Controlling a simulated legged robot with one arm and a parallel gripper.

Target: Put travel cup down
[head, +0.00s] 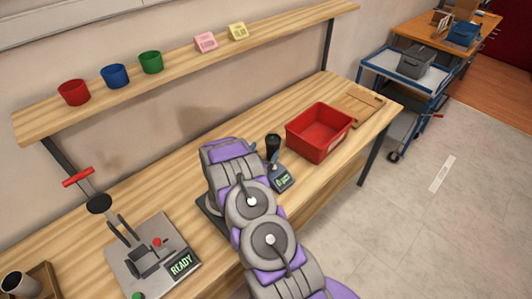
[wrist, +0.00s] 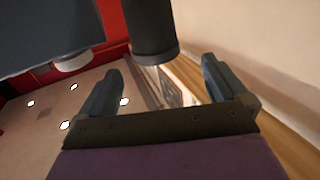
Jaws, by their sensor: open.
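A dark, upright cylinder (head: 273,147), which looks like the travel cup, stands at a small device with a lit display (head: 282,179) on the bench, just right of my arm. In the wrist view a dark cylinder (wrist: 153,30), probably the same cup, shows at the top, just past my fingertips. My gripper (wrist: 160,72) is open, its two fingers apart with nothing held between them. In the head view my arm hides the gripper, so its exact gap to the cup cannot be told.
A red bin (head: 320,147) and a wooden board (head: 360,103) lie to the right on the bench. A lever press (head: 150,262) showing READY and a grey cup (head: 18,284) are at left. A shelf (head: 180,62) with cups runs above. Bare bench (head: 185,172) lies left of my arm.

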